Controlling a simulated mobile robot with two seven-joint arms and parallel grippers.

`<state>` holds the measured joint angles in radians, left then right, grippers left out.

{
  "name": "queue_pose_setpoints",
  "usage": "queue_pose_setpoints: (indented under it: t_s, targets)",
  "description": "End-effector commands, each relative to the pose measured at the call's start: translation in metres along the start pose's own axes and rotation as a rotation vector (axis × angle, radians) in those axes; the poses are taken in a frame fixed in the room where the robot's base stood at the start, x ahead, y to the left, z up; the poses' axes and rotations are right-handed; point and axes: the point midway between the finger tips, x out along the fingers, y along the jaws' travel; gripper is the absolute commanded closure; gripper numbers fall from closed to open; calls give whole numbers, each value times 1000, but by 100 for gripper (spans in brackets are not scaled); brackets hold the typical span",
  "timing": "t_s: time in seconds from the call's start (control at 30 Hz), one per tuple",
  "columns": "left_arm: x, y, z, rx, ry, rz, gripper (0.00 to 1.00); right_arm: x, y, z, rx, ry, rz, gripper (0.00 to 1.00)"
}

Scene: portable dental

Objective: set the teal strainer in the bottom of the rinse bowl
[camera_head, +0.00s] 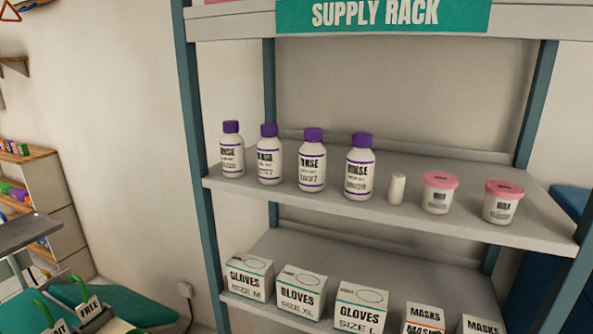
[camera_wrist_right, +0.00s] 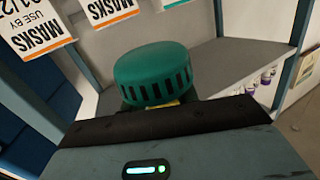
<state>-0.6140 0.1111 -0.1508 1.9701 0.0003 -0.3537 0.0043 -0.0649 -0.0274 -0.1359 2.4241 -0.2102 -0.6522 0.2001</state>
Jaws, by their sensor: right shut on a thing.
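The teal strainer (camera_wrist_right: 155,72) is a round, slotted cap-like piece in the right wrist view. My right gripper (camera_wrist_right: 158,103) is shut on it, with the strainer standing out beyond the dark gripper body; the fingers are mostly hidden. No gripper shows in the head view. I cannot see the rinse bowl in either view.
The supply rack's upper shelf (camera_head: 480,229) holds several purple-capped rinse bottles (camera_head: 312,160), a small white cylinder (camera_head: 397,189) and two pink-lidded tubs (camera_head: 438,193). Glove boxes (camera_head: 302,292) and mask boxes (camera_head: 424,319) stand below. Mask boxes (camera_wrist_right: 108,10) also show near the strainer in the wrist view.

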Motion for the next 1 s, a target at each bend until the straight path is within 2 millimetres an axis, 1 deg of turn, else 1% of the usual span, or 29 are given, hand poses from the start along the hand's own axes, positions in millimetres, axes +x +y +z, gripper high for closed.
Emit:
queue_pose_setpoints:
  t_s: [0.13, 0.3, 0.43, 0.57, 1.0]
  targets:
    - [0, 0, 0, 1, 0, 0, 66, -6, 2, 12, 0, -5, 5, 92]
    - [0, -2, 0, 7, -1, 0, 66, -23, 4, 37, -1, -6, 7, 92]
    - [0, -3, 0, 11, -1, 0, 66, -33, 5, 49, -1, -4, 3, 92]
    - [-1, -3, 1, 15, -1, 1, 66, -37, 4, 53, 0, -1, -1, 92]
    - [-1, -3, 0, 12, -1, 1, 66, -36, 5, 52, 2, 0, 1, 92]
